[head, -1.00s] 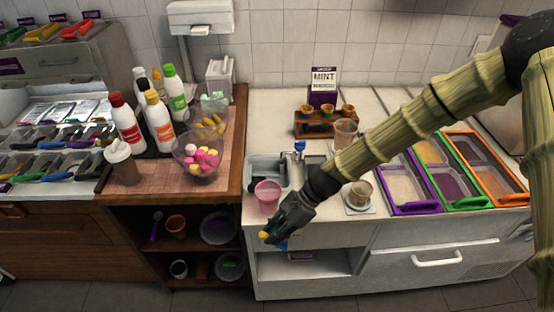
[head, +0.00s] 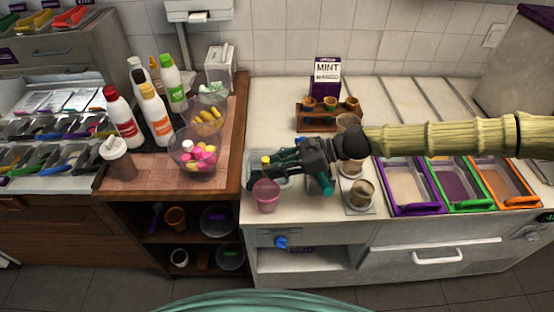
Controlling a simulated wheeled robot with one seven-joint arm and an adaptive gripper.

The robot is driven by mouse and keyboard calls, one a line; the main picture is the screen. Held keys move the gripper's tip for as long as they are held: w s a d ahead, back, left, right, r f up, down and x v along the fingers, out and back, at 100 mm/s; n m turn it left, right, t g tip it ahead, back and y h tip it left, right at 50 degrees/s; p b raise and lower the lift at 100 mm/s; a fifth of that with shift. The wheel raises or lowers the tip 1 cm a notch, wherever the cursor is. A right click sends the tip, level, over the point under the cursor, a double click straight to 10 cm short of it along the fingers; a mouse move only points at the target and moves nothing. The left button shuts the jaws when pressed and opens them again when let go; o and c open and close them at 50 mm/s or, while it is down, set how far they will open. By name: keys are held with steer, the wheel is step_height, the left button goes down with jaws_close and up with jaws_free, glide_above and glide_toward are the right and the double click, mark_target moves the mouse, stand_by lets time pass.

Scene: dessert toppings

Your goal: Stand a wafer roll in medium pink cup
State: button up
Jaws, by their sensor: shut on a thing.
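The pink cup (head: 265,197) stands upright at the counter's left front, in front of the sink. My gripper (head: 268,171) is behind and slightly above the cup in the picture, reaching in from the right. It is shut on a wafer roll (head: 265,160), whose yellow end shows above the fingertips. The fingers hide most of the roll, and I cannot tell whether its lower end is over the cup's mouth. More yellow wafer rolls (head: 208,118) lie in a clear bowl on the wooden counter at left.
A bowl of pink and yellow sweets (head: 200,155) stands left of the cup. Clear cups (head: 358,194) stand on the right, below my arm. Behind are a wooden rack (head: 325,121) and a mint sign (head: 326,75). Colored-rim bins (head: 410,208) fill the counter's right.

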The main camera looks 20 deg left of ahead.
steer(key=b, duration=0.3)
glide_above(275, 185)
steer(key=s, duration=0.2)
steer(key=shift+f, duration=2.2)
steer(key=shift+s+d+f+b, duration=0.15)
steer(key=shift+f+b, duration=0.3)
steer(key=shift+f, duration=0.6)
steer(key=shift+s+d+f+b, duration=0.15)
steer(key=shift+f+b, duration=0.25)
steer(key=shift+f, duration=0.6)
steer(key=o, duration=0.8)
steer(key=shift+f, duration=0.1)
steer(key=shift+w+r+p, duration=0.1)
steer(key=shift+r+p, duration=1.8)
steer(key=shift+r, duration=1.25)
